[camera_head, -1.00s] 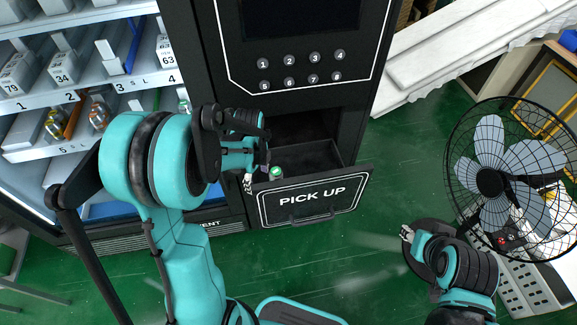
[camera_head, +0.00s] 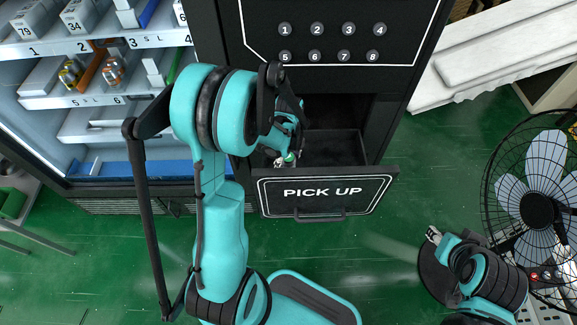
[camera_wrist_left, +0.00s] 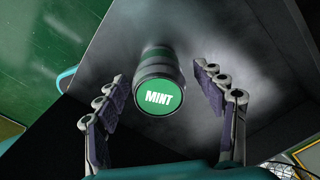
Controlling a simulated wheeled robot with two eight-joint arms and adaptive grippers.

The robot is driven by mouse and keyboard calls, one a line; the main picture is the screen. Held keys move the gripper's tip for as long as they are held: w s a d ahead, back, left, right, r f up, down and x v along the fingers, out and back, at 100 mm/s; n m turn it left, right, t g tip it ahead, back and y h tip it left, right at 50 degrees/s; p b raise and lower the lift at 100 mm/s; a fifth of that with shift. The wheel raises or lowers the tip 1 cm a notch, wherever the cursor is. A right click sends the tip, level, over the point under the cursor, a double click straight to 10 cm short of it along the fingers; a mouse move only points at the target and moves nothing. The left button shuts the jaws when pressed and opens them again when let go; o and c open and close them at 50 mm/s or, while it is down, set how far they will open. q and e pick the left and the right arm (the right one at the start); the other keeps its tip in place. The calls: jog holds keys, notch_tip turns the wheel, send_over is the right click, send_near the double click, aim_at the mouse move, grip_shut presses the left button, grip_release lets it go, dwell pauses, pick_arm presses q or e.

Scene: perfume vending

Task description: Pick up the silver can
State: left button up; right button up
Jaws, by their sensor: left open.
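A can with a green lid marked MINT (camera_wrist_left: 158,96) stands in the open pick-up drawer (camera_head: 325,192). Its side looks dark grey-green in the left wrist view; the lid also shows small in the head view (camera_head: 290,157). My left gripper (camera_wrist_left: 166,100) is open, with one finger on each side of the can and visible gaps to it. In the head view the left gripper (camera_head: 284,160) is at the drawer's left end, partly hidden by its own arm. My right gripper (camera_head: 433,235) is away to the lower right, too small to tell its jaws.
The black vending machine with a number keypad (camera_head: 330,42) rises behind the drawer. Lit shelves (camera_head: 95,95) with small bottles are at the left. A fan (camera_head: 538,205) stands at the right. Green floor (camera_head: 340,255) is clear in front of the drawer.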

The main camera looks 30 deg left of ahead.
pick_arm(q)
jog(key=shift+f, duration=0.65)
jog(key=shift+r, duration=0.1)
jog(key=c, duration=1.4)
jog(key=shift+o, duration=0.2)
